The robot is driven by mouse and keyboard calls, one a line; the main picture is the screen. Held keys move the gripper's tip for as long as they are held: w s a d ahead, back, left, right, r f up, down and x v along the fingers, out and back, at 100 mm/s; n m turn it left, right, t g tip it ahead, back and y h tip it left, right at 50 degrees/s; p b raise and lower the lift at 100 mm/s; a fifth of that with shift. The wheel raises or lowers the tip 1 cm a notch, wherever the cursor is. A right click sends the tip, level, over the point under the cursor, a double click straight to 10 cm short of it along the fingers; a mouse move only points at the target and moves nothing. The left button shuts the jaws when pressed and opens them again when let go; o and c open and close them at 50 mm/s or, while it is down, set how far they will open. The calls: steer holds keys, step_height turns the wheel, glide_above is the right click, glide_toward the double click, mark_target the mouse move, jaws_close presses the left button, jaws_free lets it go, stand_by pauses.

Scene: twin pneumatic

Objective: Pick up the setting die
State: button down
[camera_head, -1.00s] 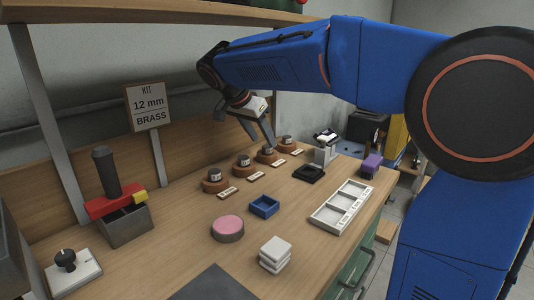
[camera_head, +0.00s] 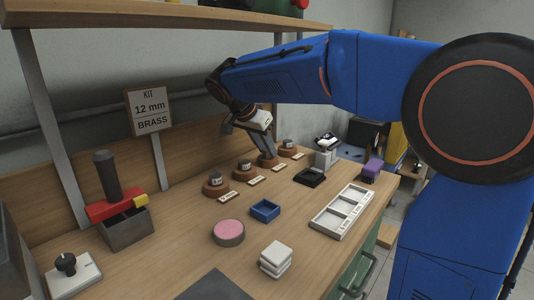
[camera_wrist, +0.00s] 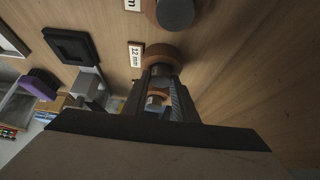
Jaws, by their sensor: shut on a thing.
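Several small grey cylindrical dies stand on round brown stands along the back of the bench, each stand with a small white label in front. My gripper (camera_head: 271,151) is low over the third stand (camera_head: 266,163) from the left. It is shut on that stand's setting die, which the fingers mostly hide in the head view. In the wrist view the grey setting die (camera_wrist: 161,71) shows between the fingertips, at its brown stand (camera_wrist: 165,53), beside a label reading 12 mm (camera_wrist: 135,55). I cannot tell whether it is clear of the stand.
Neighbouring dies on stands (camera_head: 289,150) and (camera_head: 243,172) are close on both sides. A black square tray (camera_head: 310,177), blue tray (camera_head: 265,210), white three-part tray (camera_head: 341,212) and pink-topped round pad (camera_head: 228,232) lie in front. A sign (camera_head: 150,111) reads KIT 12 mm BRASS.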

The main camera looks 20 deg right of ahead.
steer(key=shift+r, duration=0.85)
steer(key=shift+s+d+r, duration=0.15)
steer(key=shift+s+r, duration=0.05)
steer(key=shift+r, duration=0.3)
steer(key=shift+s+d+r, duration=0.1)
steer(key=shift+s+r, duration=0.05)
steer(key=shift+r, duration=0.3)
steer(key=s+d, duration=0.3)
steer(key=s, duration=0.1)
steer(key=s+d, duration=0.3)
steer(key=s, duration=0.2)
steer(key=s+d, duration=0.3)
steer(key=s, duration=0.2)
steer(key=shift+s+d, duration=0.15)
steer(key=shift+d, duration=0.1)
steer(key=shift+a, duration=0.1)
